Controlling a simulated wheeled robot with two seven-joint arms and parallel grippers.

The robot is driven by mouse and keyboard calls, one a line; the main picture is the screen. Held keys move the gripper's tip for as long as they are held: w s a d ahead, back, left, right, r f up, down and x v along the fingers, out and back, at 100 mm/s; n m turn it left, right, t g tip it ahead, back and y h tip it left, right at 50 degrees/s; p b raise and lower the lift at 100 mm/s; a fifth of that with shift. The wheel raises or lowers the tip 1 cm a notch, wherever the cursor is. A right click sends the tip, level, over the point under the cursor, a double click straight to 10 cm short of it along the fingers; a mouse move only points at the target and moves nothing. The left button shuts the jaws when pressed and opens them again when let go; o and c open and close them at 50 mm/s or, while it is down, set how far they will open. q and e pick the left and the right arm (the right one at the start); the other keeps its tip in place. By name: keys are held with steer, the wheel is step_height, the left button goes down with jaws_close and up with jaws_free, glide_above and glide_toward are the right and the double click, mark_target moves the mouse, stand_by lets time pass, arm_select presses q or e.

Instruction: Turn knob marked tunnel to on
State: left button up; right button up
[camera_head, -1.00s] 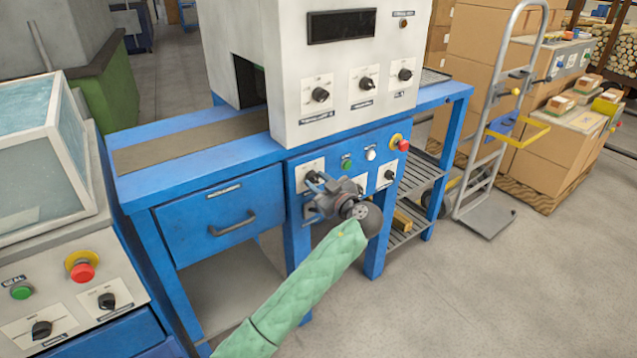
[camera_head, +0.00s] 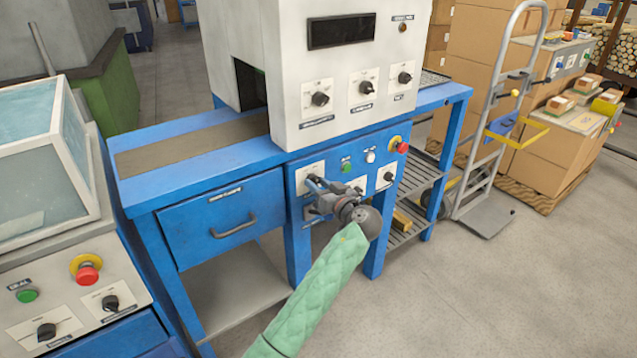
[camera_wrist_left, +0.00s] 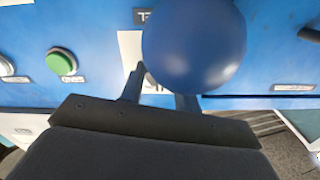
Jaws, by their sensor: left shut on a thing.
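My left gripper (camera_head: 316,184) is at the upper left knob plate (camera_head: 301,180) on the blue front panel of the middle machine. It is shut on the knob there; the knob is mostly hidden by the fingers. In the left wrist view the gripper's fingers (camera_wrist_left: 160,92) stand against the white plate (camera_wrist_left: 130,48), and a large round blue shape covers much of the plate. A partly hidden dark label (camera_wrist_left: 146,16) shows beside the plate; its word and the knob's pointer cannot be read. My right gripper is not in view.
The same panel has a green button (camera_head: 346,166), a white button (camera_head: 370,156), another knob (camera_head: 388,176) and a red stop button (camera_head: 402,147). Three more knobs sit on the white housing (camera_head: 290,60) above. A drawer (camera_head: 225,220) lies left; open floor lies front right.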

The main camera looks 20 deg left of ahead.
arm_select(q)
steer(key=m+p, duration=0.2)
steer(key=m, duration=0.2)
steer(key=shift+r+m, duration=0.1)
steer(key=shift+m, duration=0.2)
steer(key=shift+m+p, duration=0.55)
steer(key=shift+m, duration=0.05)
steer(key=o, duration=1)
steer(key=shift+s+d, duration=0.1)
steer(key=shift+d, duration=0.05)
steer(key=v, duration=0.7)
steer(key=shift+b, duration=0.4)
steer(key=shift+s+d, duration=0.2)
steer(key=shift+d, duration=0.05)
